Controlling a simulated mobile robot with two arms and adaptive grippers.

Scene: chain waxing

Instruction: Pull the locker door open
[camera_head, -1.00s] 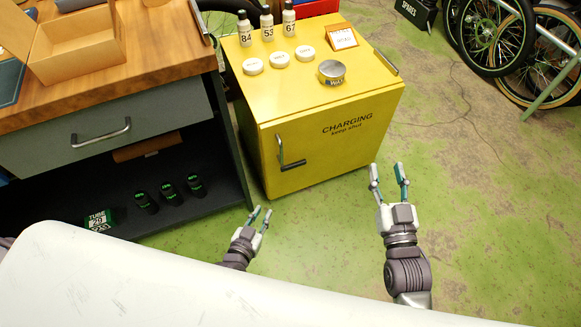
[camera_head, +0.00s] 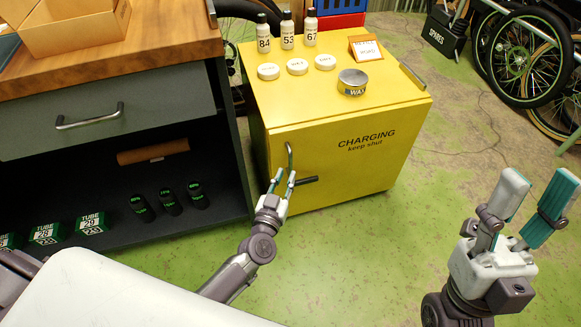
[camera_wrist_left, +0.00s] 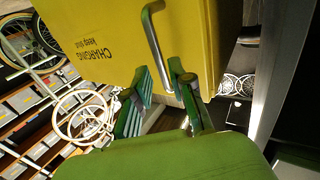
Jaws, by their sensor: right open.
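The yellow locker (camera_head: 350,160) has a front door marked "CHARGING keep shut", and the door looks shut. My right gripper (camera_head: 530,212) is open and empty, off to the right over the floor.
A wax tin (camera_head: 352,83), white pucks, numbered bottles and a small sign stand on the locker top. A wooden-topped workbench (camera_head: 110,50) stands close on the left, with tube boxes on its lower shelf. Green floor (camera_head: 400,240) is clear in front; bicycles stand at the back right.

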